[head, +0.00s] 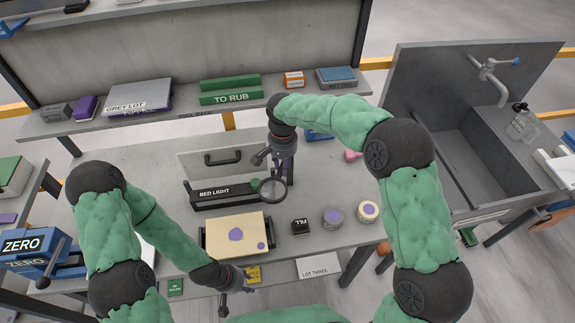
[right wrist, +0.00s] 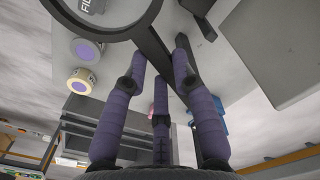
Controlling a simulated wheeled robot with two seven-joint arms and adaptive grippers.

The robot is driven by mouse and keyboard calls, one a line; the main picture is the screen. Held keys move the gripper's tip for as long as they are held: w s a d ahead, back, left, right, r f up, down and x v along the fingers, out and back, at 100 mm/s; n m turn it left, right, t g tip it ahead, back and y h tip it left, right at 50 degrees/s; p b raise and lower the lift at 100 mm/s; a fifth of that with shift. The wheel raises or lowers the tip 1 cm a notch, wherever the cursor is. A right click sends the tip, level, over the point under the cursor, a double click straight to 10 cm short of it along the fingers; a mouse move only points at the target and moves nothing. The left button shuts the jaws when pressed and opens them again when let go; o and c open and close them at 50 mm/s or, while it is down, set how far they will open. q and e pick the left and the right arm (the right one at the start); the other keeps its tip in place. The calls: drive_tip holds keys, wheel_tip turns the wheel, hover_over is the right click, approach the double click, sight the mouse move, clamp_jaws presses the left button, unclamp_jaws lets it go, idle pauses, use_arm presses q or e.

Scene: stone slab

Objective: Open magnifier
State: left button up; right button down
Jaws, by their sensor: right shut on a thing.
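The magnifier (head: 273,191) has a dark round frame with a clear lens and stands out over the slab at the right end of the BED LIGHT box. In the right wrist view its ring (right wrist: 97,34) fills the upper left, with a dark arm running down from it between my fingers. My right gripper (head: 274,158) is shut on this arm, just above the lens. In the right wrist view the purple-grey fingers (right wrist: 160,75) close around it. My left gripper (head: 236,283) is low near the slab's front edge, apart from the magnifier, with its fingers spread.
The black BED LIGHT box (head: 225,194) lies left of the lens. A tray with a cream slab (head: 220,237), a FILL box (head: 300,227) and two round tins (head: 333,217) stand in front. A sink (head: 470,150) is at right.

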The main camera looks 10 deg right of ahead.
drive_tip(key=shift+w+a+m, duration=0.1)
drive_tip(key=shift+a+m, duration=0.05)
drive_tip(key=shift+m, duration=0.15)
drive_tip(key=c, duration=1)
unclamp_jaws()
drive_tip(key=shift+r, duration=0.1)
wheel_tip(320, 180, up, 12)
drive_tip(key=shift+f, duration=0.1)
